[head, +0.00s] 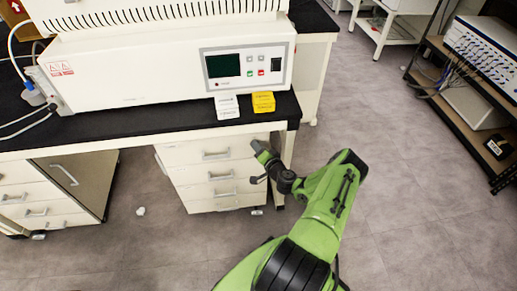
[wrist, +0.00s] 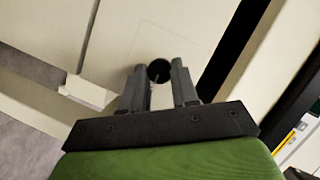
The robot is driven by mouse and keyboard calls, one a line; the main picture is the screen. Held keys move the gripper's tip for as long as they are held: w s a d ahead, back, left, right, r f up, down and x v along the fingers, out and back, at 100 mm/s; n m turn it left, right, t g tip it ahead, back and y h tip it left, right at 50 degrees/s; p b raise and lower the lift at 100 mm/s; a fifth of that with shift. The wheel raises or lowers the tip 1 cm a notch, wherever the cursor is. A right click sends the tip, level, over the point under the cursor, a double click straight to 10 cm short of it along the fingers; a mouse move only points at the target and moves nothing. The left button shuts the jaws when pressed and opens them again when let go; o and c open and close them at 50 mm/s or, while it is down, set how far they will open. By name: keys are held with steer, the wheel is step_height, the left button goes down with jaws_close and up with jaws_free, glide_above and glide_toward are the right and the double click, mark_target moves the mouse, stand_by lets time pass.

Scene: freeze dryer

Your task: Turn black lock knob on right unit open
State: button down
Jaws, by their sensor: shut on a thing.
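The black lock knob (wrist: 159,70) is a small dark round disc on a pale panel in the wrist view. My gripper (wrist: 159,82) has its two grey fingers on either side of the knob, shut on it. In the head view my gripper (head: 256,146) reaches the upper right of the white right drawer unit (head: 203,178) under the bench. The knob is not discernible in the head view, where my gripper covers that spot. How far the knob is turned cannot be told.
The black benchtop (head: 150,121) overhangs the drawers and carries a white freeze dryer (head: 140,82), a yellow box (head: 263,102) and a white box (head: 227,107). A bench leg stands right of the drawers. Another drawer unit (head: 40,195) is at left.

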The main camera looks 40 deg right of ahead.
steer(key=shift+r+n+p, duration=0.1)
steer(key=shift+n+p, duration=0.2)
steer(key=shift+p, duration=0.1)
steer(key=shift+w+a+n+g+h+p, duration=0.1)
steer(key=shift+a+n+g+h+p, duration=0.1)
steer(key=shift+n+g+h+p, duration=1.2)
steer(key=shift+w+a+n+g+h+p, duration=0.15)
steer(key=shift+n+g+h+p, duration=0.45)
steer(key=shift+n+p, duration=1.65)
steer(key=shift+w+a+n+g+h+p, duration=0.15)
steer(key=shift+n+g+h+p, duration=0.55)
steer(key=shift+n+h+p, duration=1.1)
steer(key=shift+s+n+y+b, duration=0.1)
steer(key=shift+n+y+b, duration=0.3)
steer(key=shift+n, duration=0.15)
steer(key=c, duration=0.8)
jaws_free()
steer(key=shift+c, duration=0.2)
steer(key=shift+a, duration=0.1)
